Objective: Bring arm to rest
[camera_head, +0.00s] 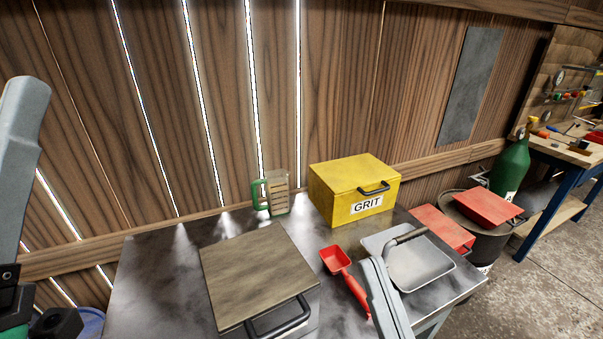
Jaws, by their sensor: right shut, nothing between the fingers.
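My right gripper (374,266) comes up from the bottom edge, its pale grey fingers shut with nothing between them. It appears in front of the metal tray (432,270) and beside the red scoop (335,259); I cannot tell whether it touches either.
A box with a wooden lid (258,272), a yellow GRIT box (352,188) and a green-handled brush (277,193) stand on the dark metal table (150,275). Red containers (442,227), a green cylinder (511,165) and a workbench (560,150) are to the right. A plank wall stands behind.

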